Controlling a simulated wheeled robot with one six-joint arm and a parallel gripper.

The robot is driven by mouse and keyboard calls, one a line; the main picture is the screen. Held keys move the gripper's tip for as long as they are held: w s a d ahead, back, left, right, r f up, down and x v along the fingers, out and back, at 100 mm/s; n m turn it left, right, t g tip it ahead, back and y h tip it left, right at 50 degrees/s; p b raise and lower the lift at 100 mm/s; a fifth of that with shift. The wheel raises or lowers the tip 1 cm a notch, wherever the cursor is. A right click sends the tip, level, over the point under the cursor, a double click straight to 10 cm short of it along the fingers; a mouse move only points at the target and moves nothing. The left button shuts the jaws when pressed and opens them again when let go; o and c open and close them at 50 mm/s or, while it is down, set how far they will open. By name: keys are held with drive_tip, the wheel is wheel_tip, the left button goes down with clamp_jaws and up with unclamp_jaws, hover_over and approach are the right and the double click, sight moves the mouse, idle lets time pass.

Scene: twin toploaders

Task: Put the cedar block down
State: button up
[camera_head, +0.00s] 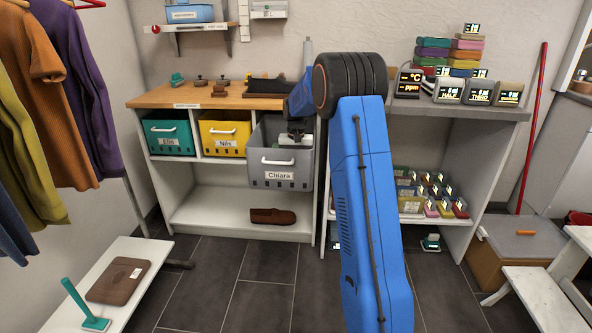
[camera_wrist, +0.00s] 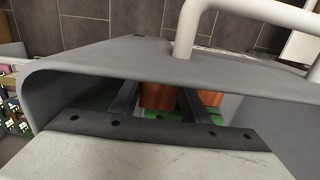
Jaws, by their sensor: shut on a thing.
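The cedar block, reddish-orange in the wrist view (camera_wrist: 158,96), sits between the two dark fingers of my gripper (camera_wrist: 162,104). My gripper is shut on it. In the head view my gripper (camera_head: 296,136) reaches down into the open top of the grey bin labelled Chiara (camera_head: 280,178). The bin's grey wall and white handle also show in the wrist view (camera_wrist: 100,72). Something green (camera_wrist: 165,116) shows just below the block; I cannot tell whether they touch. The block itself cannot be made out in the head view.
A yellow bin labelled Nós (camera_head: 222,147) and a teal bin labelled Elin (camera_head: 170,148) stand to the left. Small brushes and blocks lie on the wooden top (camera_head: 160,101). A brown slipper (camera_head: 272,216) lies on the shelf below. Display boxes crowd the right-hand bench (camera_head: 462,112).

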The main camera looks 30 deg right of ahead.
drive_tip(key=shift+f, duration=0.55)
drive_tip(key=o, duration=1)
drive_tip(key=shift+o, duration=0.2)
wheel_tip(320, 180, up, 13)
drive_tip(key=shift+r, duration=0.15)
